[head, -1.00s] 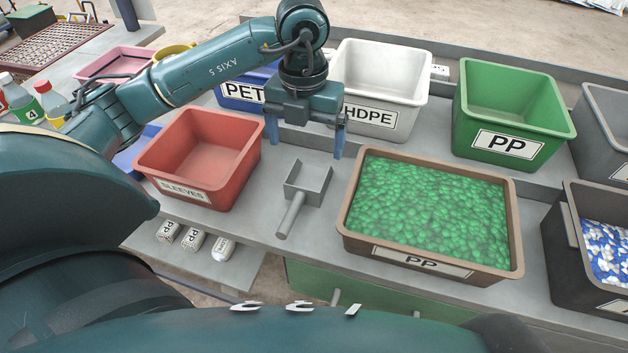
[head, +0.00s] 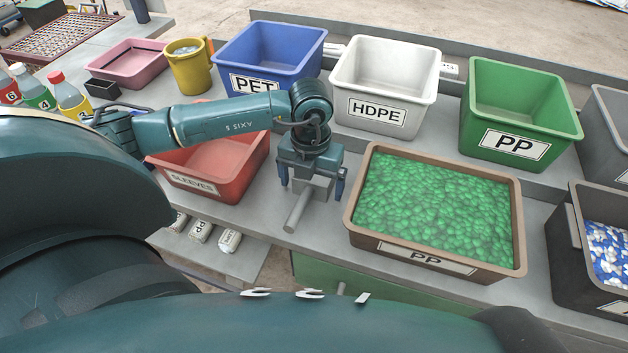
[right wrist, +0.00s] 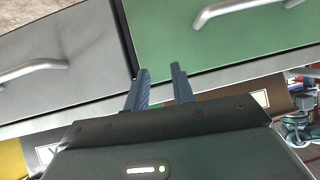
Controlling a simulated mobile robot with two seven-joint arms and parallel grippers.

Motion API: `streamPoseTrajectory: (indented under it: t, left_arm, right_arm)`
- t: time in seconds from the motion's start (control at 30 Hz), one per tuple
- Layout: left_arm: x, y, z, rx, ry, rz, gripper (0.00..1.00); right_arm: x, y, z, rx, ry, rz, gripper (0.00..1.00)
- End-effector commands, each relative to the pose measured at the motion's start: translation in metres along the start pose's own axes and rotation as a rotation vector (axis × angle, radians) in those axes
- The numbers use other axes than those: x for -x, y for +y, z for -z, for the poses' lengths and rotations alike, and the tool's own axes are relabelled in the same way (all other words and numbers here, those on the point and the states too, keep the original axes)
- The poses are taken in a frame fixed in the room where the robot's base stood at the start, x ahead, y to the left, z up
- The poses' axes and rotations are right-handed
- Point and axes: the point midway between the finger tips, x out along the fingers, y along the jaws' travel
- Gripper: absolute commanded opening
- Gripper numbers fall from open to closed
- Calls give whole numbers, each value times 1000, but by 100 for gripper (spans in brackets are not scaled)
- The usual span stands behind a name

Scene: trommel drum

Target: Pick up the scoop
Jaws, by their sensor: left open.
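The grey metal scoop (head: 297,211) lies on the bench between the red SLEEVES bin and the brown PP tray, its handle toward the front edge. My left gripper (head: 312,188) is right over the scoop's pan, pointing down, and hides part of the pan. Its blue fingers are spread apart on either side of the pan; whether they touch it I cannot tell. My right gripper (right wrist: 160,88) shows only in the right wrist view, its two fingers apart with nothing between them, in front of drawer fronts.
The red SLEEVES bin (head: 222,190) stands left of the scoop. The brown PP tray (head: 515,215) of green flakes stands close on its right. Blue PET (head: 270,52), white HDPE (head: 385,80) and green PP bins (head: 520,105) stand behind. The right wrist view shows a green drawer (right wrist: 220,35) with a handle.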

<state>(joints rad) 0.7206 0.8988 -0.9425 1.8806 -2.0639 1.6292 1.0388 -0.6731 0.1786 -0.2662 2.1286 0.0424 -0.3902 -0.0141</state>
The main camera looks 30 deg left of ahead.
Motion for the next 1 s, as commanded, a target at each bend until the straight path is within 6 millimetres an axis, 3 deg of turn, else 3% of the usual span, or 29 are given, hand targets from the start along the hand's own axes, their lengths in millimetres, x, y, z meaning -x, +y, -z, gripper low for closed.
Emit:
streamPoseTrajectory:
  t: [0.2,0.8,1.0]
  left_arm:
    - [0,0,0,0,0,0,92]
    - [0,0,0,0,0,0,43]
    - [1,0,0,0,-1,0,43]
  right_arm:
    - [-1,0,0,1,0,-1,25]
    - [0,2,-1,8,-2,1,25]
    - [0,2,-1,9,-2,1,25]
